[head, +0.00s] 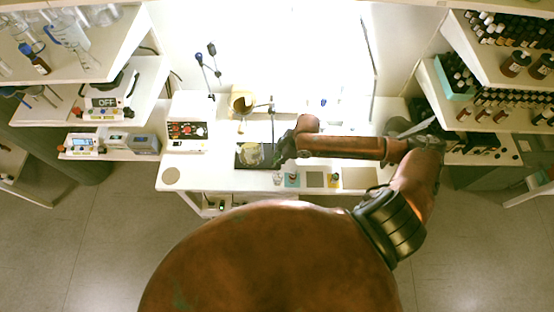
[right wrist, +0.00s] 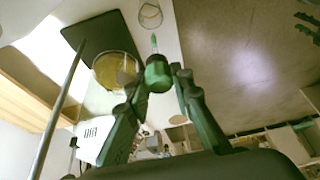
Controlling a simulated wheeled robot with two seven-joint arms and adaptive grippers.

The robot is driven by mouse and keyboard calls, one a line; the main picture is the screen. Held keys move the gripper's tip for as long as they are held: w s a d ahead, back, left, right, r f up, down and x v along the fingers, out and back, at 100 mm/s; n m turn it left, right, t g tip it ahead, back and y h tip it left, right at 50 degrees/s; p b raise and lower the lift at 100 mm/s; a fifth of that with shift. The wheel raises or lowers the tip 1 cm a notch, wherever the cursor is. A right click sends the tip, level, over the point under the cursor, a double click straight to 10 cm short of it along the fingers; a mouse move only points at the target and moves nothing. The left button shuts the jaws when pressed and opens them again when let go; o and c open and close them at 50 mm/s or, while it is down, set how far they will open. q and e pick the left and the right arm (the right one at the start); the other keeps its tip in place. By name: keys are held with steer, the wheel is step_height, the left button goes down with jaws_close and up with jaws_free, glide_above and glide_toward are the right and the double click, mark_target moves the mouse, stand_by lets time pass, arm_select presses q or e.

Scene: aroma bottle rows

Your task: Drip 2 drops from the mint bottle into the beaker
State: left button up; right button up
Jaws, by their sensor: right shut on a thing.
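My right gripper (right wrist: 160,75) is shut on a green dropper cap (right wrist: 158,76), whose glass tip points to the top of the right wrist view. The glass beaker (right wrist: 114,70) holds yellowish liquid and stands just left of the dropper in that view. In the head view the beaker (head: 250,154) is on a black plate (head: 243,163), with my right gripper (head: 283,150) at its right side. I cannot tell whether the tip is over the beaker. Dark green fingers (right wrist: 307,28), seemingly my left gripper, show at the right wrist view's corner, partly cut off.
Small bottles on coloured pads (head: 292,180) stand at the table's front edge. A metal rod (right wrist: 62,105) rises beside the plate. A white device (head: 188,130) stands at the left. Shelves of brown bottles (head: 510,98) are on the right.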

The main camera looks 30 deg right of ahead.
arm_select(q)
steer(key=shift+s+r, duration=0.1)
steer(key=shift+s, duration=0.05)
arm_select(e)
steer(key=shift+r+p, duration=0.1)
steer(key=shift+p, duration=0.3)
arm_select(q)
steer(key=shift+s+d+f+b, duration=0.1)
steer(key=shift+s+f+b, duration=0.15)
steer(key=shift+b, duration=0.25)
arm_select(e)
steer(key=shift+f, duration=2)
steer(key=shift+o, duration=0.7)
jaws_close()
